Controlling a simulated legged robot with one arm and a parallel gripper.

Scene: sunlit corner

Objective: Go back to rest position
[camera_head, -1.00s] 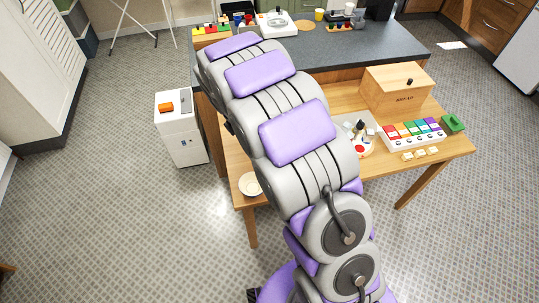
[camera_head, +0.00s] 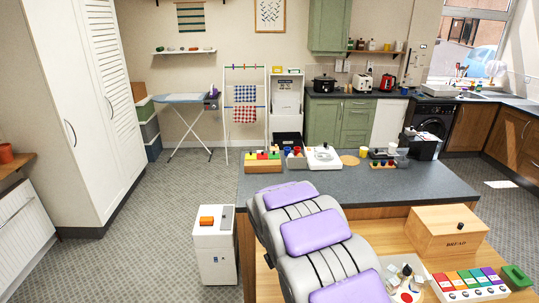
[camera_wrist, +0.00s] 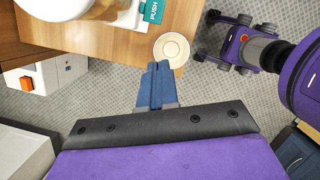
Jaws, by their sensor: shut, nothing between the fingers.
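My gripper (camera_wrist: 157,85) shows in the wrist view as two blue fingers pressed together, with nothing between them. It points toward the edge of the wooden table (camera_wrist: 200,15), near a small cream bowl (camera_wrist: 171,50). I cannot tell its height above the table. In the head view my grey and purple arm reaches from the bottom toward the counter, and the gripper itself is hidden.
The dark counter (camera_head: 430,188) stands ahead, with toys and appliances along its far edge. A bread box (camera_head: 447,232) and a colored-key tray (camera_head: 470,284) sit on the lower table. A white cabinet (camera_head: 215,255) stands left of the counter. The floor further left is open.

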